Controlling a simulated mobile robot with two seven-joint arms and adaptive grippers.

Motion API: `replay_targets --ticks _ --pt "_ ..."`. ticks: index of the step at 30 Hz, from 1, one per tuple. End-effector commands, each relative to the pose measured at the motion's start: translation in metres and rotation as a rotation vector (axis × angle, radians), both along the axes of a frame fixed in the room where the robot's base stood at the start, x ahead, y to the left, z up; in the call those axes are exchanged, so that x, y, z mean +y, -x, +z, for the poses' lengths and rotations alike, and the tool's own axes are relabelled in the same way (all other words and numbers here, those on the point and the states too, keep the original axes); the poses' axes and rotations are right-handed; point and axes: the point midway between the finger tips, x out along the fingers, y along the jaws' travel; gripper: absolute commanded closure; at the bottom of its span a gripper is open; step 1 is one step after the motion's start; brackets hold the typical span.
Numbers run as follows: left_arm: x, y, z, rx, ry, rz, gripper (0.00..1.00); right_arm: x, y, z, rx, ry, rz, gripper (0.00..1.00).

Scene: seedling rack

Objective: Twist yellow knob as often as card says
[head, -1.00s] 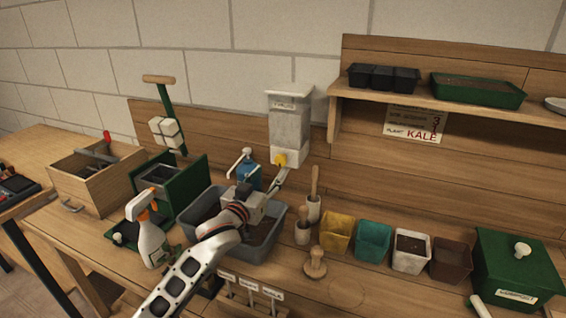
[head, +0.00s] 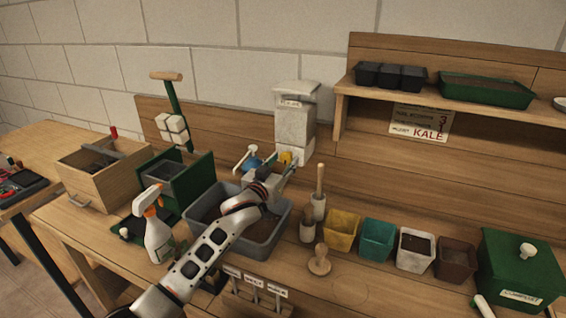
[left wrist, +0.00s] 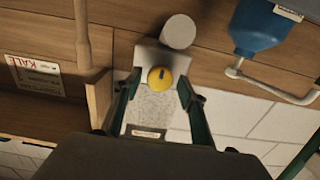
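The yellow knob (head: 286,157) sits on the lower front of a grey-white dispenser (head: 294,128), partly hidden by my left gripper (head: 288,170). In the left wrist view the yellow knob (left wrist: 160,78) shows whole, with a small dark mark. My left gripper (left wrist: 158,84) is open there, one finger on each side of the knob, with gaps between. The card (head: 420,122) hangs below the shelf. It reads KALE in red, with a 3 at its right; its smaller lines are not clearly legible. My right gripper is not in view.
A grey tub (head: 268,232) lies under the arm. A spray bottle (head: 157,238), wooden dibbers (head: 319,205) and coloured pots (head: 377,238) stand around.

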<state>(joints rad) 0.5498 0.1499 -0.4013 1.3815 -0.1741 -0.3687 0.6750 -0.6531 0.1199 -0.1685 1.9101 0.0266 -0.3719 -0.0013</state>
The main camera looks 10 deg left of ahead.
Motion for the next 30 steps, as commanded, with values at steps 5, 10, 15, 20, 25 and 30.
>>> replay_targets --ticks 5,10,15,20,25,30 --pt "0.0002 0.0002 -0.0002 0.000 0.000 0.000 0.93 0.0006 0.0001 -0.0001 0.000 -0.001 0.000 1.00" --pt "0.0002 0.0002 -0.0002 -0.001 -0.005 0.000 0.93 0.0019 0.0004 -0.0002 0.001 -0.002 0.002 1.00" --pt "0.0004 0.0001 -0.0003 -0.007 -0.043 0.001 0.93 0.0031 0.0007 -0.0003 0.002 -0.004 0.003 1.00" --pt "0.0008 0.0001 -0.0004 -0.023 -0.125 0.001 0.93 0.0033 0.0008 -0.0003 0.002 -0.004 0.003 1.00" --pt "0.0005 0.0002 -0.0007 -0.049 -0.258 0.000 0.93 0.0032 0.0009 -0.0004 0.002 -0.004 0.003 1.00" --pt "0.0005 0.0002 -0.0006 -0.080 -0.416 0.001 0.93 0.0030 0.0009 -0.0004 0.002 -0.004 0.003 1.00"
